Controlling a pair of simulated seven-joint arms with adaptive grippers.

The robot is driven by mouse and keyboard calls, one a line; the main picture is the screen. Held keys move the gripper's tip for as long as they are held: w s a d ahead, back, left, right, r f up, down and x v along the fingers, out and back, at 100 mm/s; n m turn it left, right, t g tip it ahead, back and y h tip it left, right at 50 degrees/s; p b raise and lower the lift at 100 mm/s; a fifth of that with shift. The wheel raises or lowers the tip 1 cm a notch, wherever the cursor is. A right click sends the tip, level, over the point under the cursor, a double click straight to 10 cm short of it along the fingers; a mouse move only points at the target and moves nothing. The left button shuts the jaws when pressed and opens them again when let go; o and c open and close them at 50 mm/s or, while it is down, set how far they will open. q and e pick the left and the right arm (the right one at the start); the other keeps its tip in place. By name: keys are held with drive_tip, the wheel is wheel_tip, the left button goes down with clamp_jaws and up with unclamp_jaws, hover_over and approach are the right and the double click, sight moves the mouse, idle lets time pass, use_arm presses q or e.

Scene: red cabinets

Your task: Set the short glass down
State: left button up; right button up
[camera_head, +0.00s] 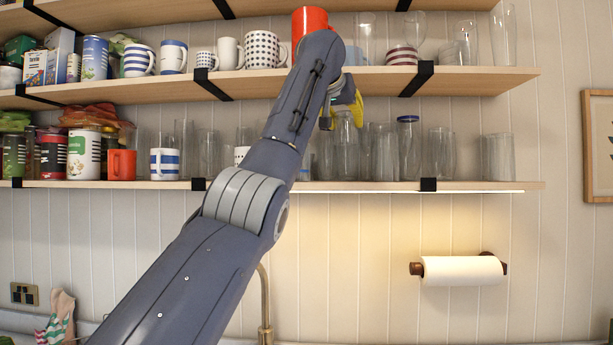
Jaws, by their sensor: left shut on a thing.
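My left arm reaches up from the bottom left. Its gripper (341,110), with yellow fingers, is at the lower open shelf (470,186), just under the middle shelf. It is shut on what I take to be the short glass; the glass is clear and mostly hidden by the arm and fingers, so its outline and whether it touches the shelf cannot be told. My right gripper is not in view.
Clear glasses (383,150) and a blue-lidded jar (408,148) crowd the lower shelf right of the gripper. The middle shelf (480,76) holds mugs and a red pot (308,22).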

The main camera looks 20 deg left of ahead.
use_arm(q)
drive_tip(key=shift+f, duration=4.95)
drive_tip(key=o, duration=1.4)
drive_tip(key=shift+f, duration=0.1)
drive_tip(key=shift+s+r, duration=0.2)
drive_tip(key=v, duration=1.1)
drive_tip(key=shift+s+r, duration=0.15)
drive_tip(key=shift+s, duration=0.15)
